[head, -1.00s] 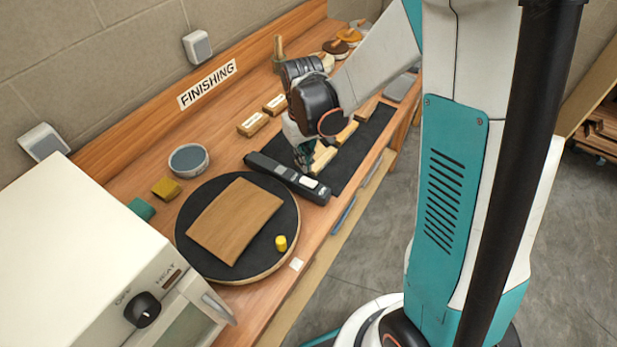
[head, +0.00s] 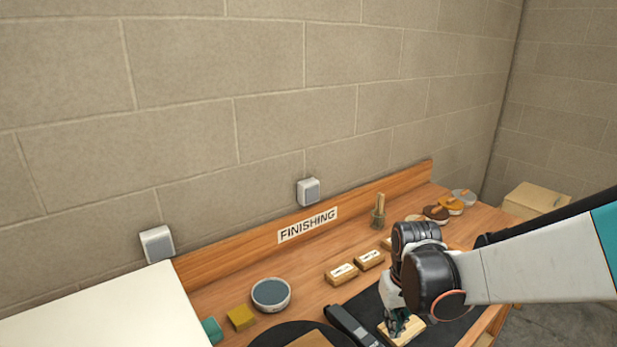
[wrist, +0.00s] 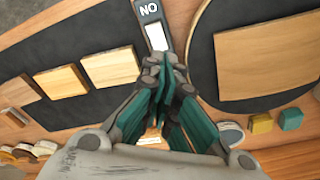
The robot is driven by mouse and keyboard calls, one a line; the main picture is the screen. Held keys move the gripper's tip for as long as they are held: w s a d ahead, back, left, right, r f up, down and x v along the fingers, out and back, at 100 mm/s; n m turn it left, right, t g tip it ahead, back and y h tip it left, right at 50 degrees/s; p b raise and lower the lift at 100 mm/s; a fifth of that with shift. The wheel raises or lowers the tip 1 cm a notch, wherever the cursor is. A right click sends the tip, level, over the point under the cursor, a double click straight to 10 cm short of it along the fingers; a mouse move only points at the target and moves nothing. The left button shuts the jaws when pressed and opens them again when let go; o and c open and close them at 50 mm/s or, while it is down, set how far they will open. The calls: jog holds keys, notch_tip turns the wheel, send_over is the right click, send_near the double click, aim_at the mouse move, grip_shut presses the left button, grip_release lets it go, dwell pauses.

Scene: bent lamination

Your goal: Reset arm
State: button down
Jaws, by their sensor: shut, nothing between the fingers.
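My gripper (head: 395,326) is low over the finishing bench, close to a pale wood block (head: 414,333) and to the right of a black handheld meter (head: 350,322). In the wrist view, my gripper (wrist: 165,68) has its teal-sided fingers shut together with nothing between them. The meter (wrist: 149,10), showing "NO" and a white patch, lies beyond the fingertips, which overlap its lower end in the picture. I cannot tell whether the fingers touch anything.
A round black turntable (wrist: 204,62) carries a brown wood panel (wrist: 262,62). Pale wood blocks (wrist: 110,68) lie on a dark mat (wrist: 88,38). A round tin (head: 271,294), labelled blocks (head: 341,273) and a brush (head: 378,212) stand behind. A white heater box (head: 100,318) is at left.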

jog(key=s+r+t+b, duration=0.2)
jog(key=s+t+b, duration=0.1)
jog(key=s, duration=0.4)
jog(key=s+r+m+t+b, duration=0.1)
jog(key=s+r+t+b, duration=0.2)
jog(key=s, duration=0.3)
jog(key=shift+s+b, duration=0.35)
jog(key=shift+b, duration=0.45)
